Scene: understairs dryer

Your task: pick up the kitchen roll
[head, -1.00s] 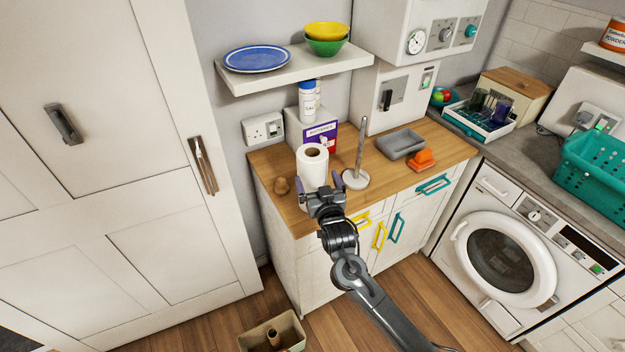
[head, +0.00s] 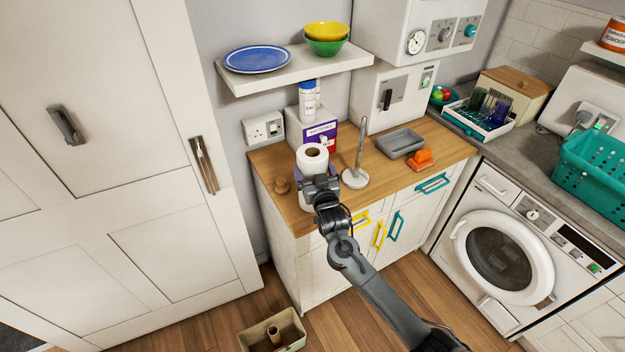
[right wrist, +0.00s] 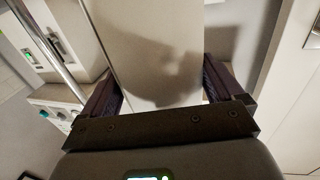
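The white kitchen roll (head: 312,160) stands upright near the front of the wooden worktop. My right gripper (head: 316,176) is at its front side, with one finger on each side of the roll. In the right wrist view the roll (right wrist: 150,50) fills most of the gap between the fingers, which stand wide apart near the ends of the gripper's bar. Firm contact on both sides cannot be made out. The gripper hides the roll's lower part in the head view. My left gripper is not in view.
A holder with an upright rod (head: 357,178) stands just right of the roll. A grey tray (head: 400,143) and orange item (head: 421,160) are farther right. A shelf (head: 295,70) overhangs the back.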

